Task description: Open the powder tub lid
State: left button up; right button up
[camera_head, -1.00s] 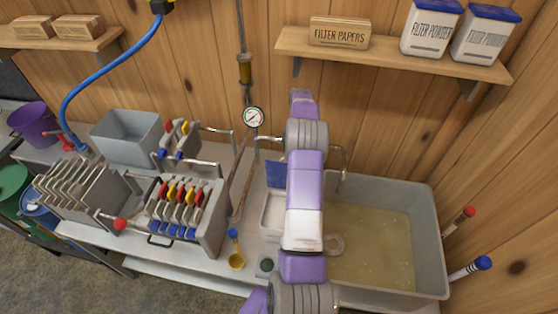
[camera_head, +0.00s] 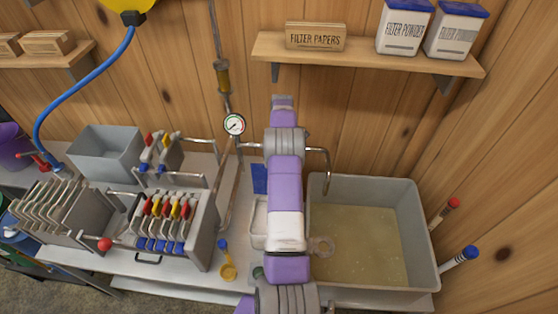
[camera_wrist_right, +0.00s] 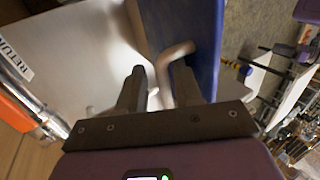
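A white tub (camera_head: 258,222) stands on the bench left of the basin, partly hidden behind my arm. Its blue lid (camera_head: 260,179) stands raised at the tub's back in the head view. The lid's blue face (camera_wrist_right: 208,45) fills the upper middle of the right wrist view, with a bent metal handle (camera_wrist_right: 174,56) on it. My right gripper (camera_wrist_right: 160,88) is open, its dark fingertips apart close to the handle; whether they touch it is unclear. The head view hides this gripper behind the purple arm. My left gripper is in neither view.
The grey basin (camera_head: 421,235) of cloudy liquid is to the right. Two blue-lidded filter powder containers (camera_head: 402,30) (camera_head: 454,32) and a filter papers box (camera_head: 315,37) sit on the shelf.

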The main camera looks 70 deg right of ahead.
jog(key=shift+d+r, duration=0.1)
jog(key=shift+r, duration=0.2)
jog(key=p+v, duration=0.3)
jog(key=v, duration=0.4)
dwell(0.4)
jog(key=shift+w+r, duration=0.1)
jog(key=shift+r, duration=0.05)
dwell(0.5)
